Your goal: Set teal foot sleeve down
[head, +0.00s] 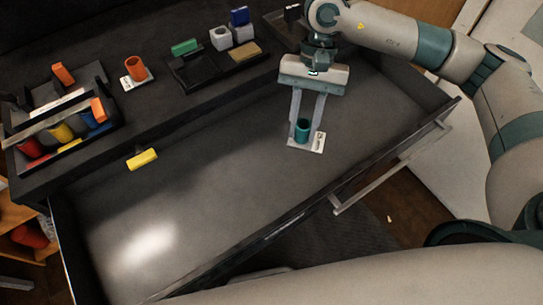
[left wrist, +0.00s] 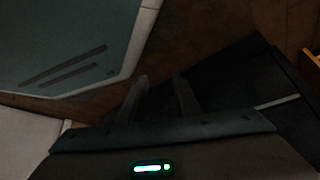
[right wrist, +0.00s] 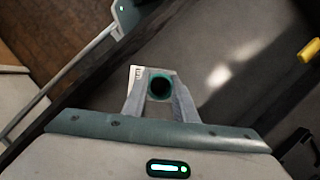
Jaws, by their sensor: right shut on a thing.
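The teal foot sleeve (head: 302,131) is a short upright tube at the right part of the open drawer. It also shows in the right wrist view (right wrist: 160,86), seen down its dark bore. My right gripper (head: 304,122) points down with its two fingers closed on the sides of the sleeve. A white label card (head: 319,143) lies under and beside the sleeve; whether the sleeve's bottom touches it, I cannot tell. My left gripper (left wrist: 160,92) shows only in the dark left wrist view, fingers apart with nothing visible between them.
A yellow block (head: 142,159) lies at the drawer's back left edge. An orange sleeve (head: 136,69) stands on a card on the desk, beside a tray (head: 207,75) and a box of coloured parts (head: 62,146). The drawer floor (head: 220,180) is mostly clear; its handle (head: 390,168) is at the front.

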